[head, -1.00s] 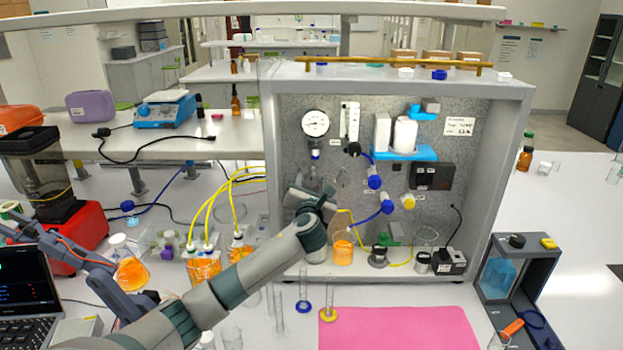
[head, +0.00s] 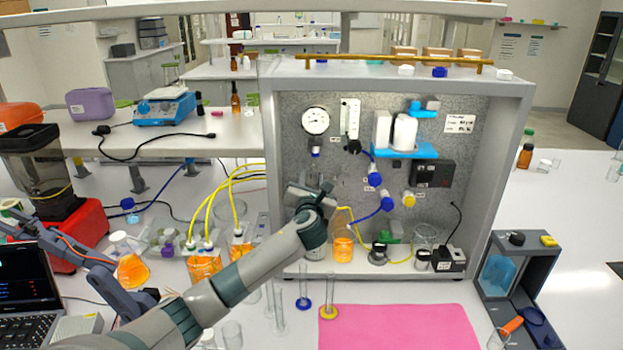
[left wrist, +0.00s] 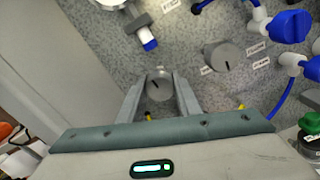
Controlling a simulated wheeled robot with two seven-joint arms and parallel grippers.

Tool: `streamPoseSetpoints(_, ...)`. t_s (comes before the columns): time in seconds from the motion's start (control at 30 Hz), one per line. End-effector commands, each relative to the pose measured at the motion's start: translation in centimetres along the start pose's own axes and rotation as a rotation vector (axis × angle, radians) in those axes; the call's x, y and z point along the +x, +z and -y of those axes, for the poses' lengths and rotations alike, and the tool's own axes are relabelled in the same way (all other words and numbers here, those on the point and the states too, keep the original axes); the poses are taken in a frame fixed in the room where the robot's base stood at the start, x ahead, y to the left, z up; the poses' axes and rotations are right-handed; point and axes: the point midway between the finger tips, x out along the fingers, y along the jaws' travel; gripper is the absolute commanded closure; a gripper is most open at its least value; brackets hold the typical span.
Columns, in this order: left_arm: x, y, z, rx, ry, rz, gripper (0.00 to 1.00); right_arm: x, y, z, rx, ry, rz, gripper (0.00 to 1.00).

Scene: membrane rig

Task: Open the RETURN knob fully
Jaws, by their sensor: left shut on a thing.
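My left gripper (left wrist: 160,80) is shut on a round grey knob (left wrist: 158,88) on the speckled panel, one finger on each side. A short dark mark shows on the knob's face. No readable label shows by this knob, so I cannot tell from lettering that it is RETURN. A second grey knob (left wrist: 224,57) with a dark mark sits to its right, apart from the gripper, with small labels too blurred to read. In the head view my left gripper (head: 325,187) is at the panel's left part and hides the held knob. My right gripper is not in view.
The panel (head: 290,130) stands in a grey frame. A pressure gauge (head: 316,120) is above the gripper. Blue valves (head: 375,179) and tubing are to its right. A bottle with orange liquid (head: 343,247) stands below. Glass cylinders (head: 303,290) stand in front, beside a pink mat (head: 400,328).

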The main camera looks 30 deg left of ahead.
Motion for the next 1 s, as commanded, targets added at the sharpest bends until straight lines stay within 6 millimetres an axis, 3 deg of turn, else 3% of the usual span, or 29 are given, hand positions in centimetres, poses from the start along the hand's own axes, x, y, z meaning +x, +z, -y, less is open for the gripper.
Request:
streamPoseSetpoints(0.37,-0.1,-0.1,0.1,-0.26,-0.002,-0.002,0.92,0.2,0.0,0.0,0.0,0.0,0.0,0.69)
streamPoseSetpoints(1.0,0.0,-0.2,0.2,-0.868,0.0,-0.001,0.92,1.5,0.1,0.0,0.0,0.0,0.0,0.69)
